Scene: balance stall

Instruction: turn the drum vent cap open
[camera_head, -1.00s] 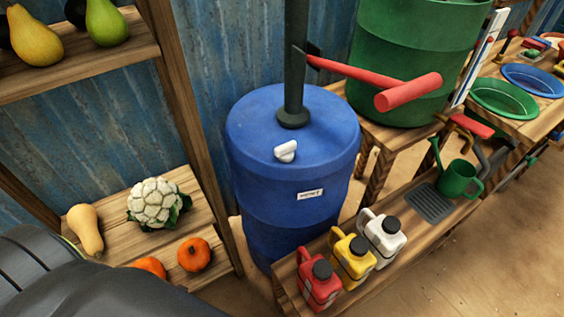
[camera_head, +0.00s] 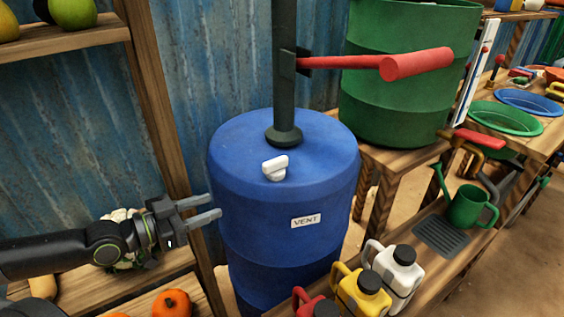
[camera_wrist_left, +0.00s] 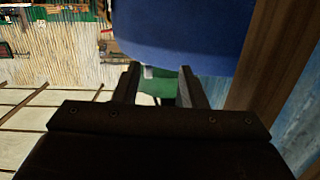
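The white vent cap (camera_head: 275,168) sits on top of the blue drum (camera_head: 275,225), near its front rim and in front of the dark pump post. A label reading VENT (camera_head: 306,221) is on the drum's side below it. My left gripper (camera_head: 212,208) is open and empty, beside the drum's left side and lower than the cap. In the left wrist view the two fingers (camera_wrist_left: 158,82) stand apart, with the blue drum wall (camera_wrist_left: 185,30) beyond them. The cap cannot be made out in that view. My right gripper is not in view.
The dark pump post (camera_head: 285,75) with a red handle (camera_head: 380,63) rises from the drum top behind the cap. A wooden shelf (camera_head: 150,100) stands left, close to my left arm. Jugs (camera_head: 362,290) stand on a low bench in front right; a green barrel (camera_head: 400,90) is behind right.

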